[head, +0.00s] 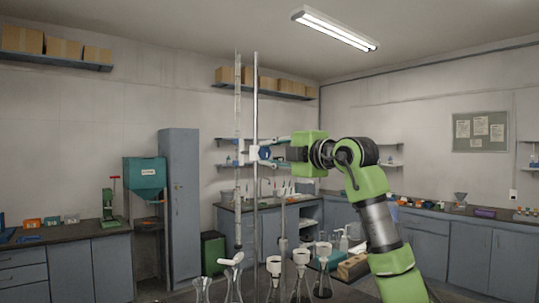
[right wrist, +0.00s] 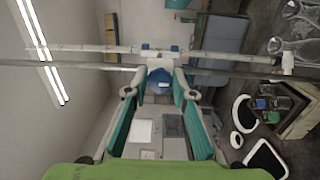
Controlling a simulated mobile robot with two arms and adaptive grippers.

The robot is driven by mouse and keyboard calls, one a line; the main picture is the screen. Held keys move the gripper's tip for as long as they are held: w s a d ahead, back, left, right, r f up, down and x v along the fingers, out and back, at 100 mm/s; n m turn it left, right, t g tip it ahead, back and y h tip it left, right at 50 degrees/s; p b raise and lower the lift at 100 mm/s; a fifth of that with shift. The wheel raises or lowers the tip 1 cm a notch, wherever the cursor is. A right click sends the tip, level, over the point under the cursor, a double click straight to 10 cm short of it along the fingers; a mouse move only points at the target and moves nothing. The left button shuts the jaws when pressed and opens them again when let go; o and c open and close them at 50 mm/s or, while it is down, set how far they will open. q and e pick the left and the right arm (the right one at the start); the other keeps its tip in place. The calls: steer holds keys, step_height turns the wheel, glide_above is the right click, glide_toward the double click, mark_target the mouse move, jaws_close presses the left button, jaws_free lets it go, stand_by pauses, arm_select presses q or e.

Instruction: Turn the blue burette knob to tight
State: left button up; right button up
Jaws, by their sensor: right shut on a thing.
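The blue burette knob (head: 265,153) is on a white clamp beside the upright metal rod (head: 256,100) in the head view. The glass burette (head: 238,110) stands upright left of the rod. My right gripper (head: 272,151) reaches in from the right and is shut on the knob. In the right wrist view the round blue knob (right wrist: 159,80) sits between the two fingertips, one on each side, with the rod and burette (right wrist: 205,53) behind it. The fingers partly hide the knob in the head view. My left gripper is not in view.
Several flasks with white funnels (head: 301,258) stand below the burette at the bottom of the head view. Another thin upright tube (head: 283,225) stands right of the rod. Grey cabinets (head: 181,210) and benches line the walls. The air left of the burette is clear.

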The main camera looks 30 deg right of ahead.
stand_by(0.3)
steer(key=o, duration=1.1)
steer(key=shift+s, duration=0.1)
steer(key=s+d, duration=0.1)
steer(key=s, duration=1.1)
steer(key=shift+w, duration=0.1)
